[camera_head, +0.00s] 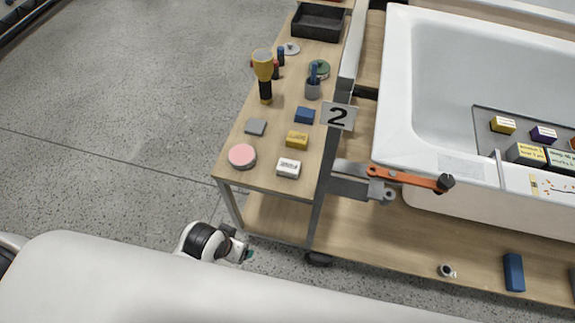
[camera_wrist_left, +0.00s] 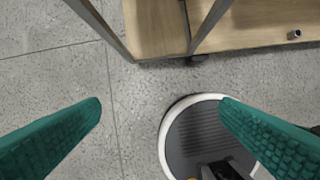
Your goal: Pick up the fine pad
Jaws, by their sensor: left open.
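Several small pads lie on the narrow wooden cart top: a white pad with a dark label (camera_head: 289,168), a yellow pad (camera_head: 297,139), a blue pad (camera_head: 305,115) and a grey pad (camera_head: 255,127). The labels are too small to read, so I cannot tell which is the fine pad. My left gripper (camera_head: 246,253) is low beside the cart's near end, below and apart from the pads. In the left wrist view its two green fingers (camera_wrist_left: 160,118) are wide apart with nothing between them. My right gripper is not in view.
A pink round tin (camera_head: 242,156) stands near the cart's front edge. A yellow-topped tool (camera_head: 263,75), a grey cup (camera_head: 313,90) and a black tray (camera_head: 318,22) stand further back.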

